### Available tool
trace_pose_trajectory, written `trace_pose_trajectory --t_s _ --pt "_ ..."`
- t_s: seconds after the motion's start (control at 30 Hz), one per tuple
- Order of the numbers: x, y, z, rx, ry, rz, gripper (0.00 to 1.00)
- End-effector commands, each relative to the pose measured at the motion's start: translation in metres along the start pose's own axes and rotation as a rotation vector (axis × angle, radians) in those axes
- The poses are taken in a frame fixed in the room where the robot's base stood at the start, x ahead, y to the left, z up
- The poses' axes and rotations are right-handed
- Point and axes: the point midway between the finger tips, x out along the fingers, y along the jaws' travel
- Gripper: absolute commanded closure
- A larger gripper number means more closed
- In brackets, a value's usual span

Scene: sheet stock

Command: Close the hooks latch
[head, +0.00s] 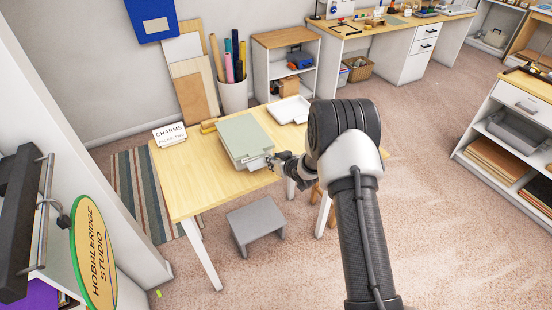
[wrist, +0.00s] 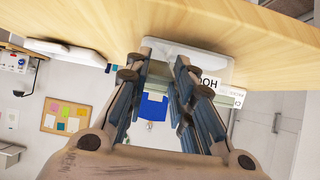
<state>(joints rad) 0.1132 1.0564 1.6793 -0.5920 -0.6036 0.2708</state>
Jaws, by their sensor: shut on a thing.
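My gripper (head: 272,162) is at the front right corner of this case. In the wrist view the fingertips (wrist: 165,62) are against the case front, shut on a part of it. The latch itself is hidden by the fingers, so I cannot tell its position.
The table (head: 185,190) has clear room at front left. A white "CHARMS" box (head: 170,134) stands at its back left and a white tray (head: 289,110) at its back right. A grey stool (head: 256,222) stands in front. A round sign (head: 93,240) is at lower left.

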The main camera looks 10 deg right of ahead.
Motion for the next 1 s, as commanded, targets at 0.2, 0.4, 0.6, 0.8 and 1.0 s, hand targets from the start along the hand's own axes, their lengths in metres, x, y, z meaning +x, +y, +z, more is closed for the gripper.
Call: trace_pose_trajectory --t_s 0.2,0.4,0.6,0.8,1.0 --pt "-0.0008 0.0001 -0.0059 0.000 -0.057 0.000 1.00" --pt "0.0000 0.0000 -0.0051 0.000 -0.071 -0.001 1.00" --pt "0.0002 -0.0001 -0.0045 0.000 -0.071 -0.001 1.00" --pt "0.0001 -0.0001 -0.0046 0.000 -0.071 -0.001 0.69" --pt "0.0000 -0.0001 -0.0048 0.000 -0.071 -0.001 0.57"
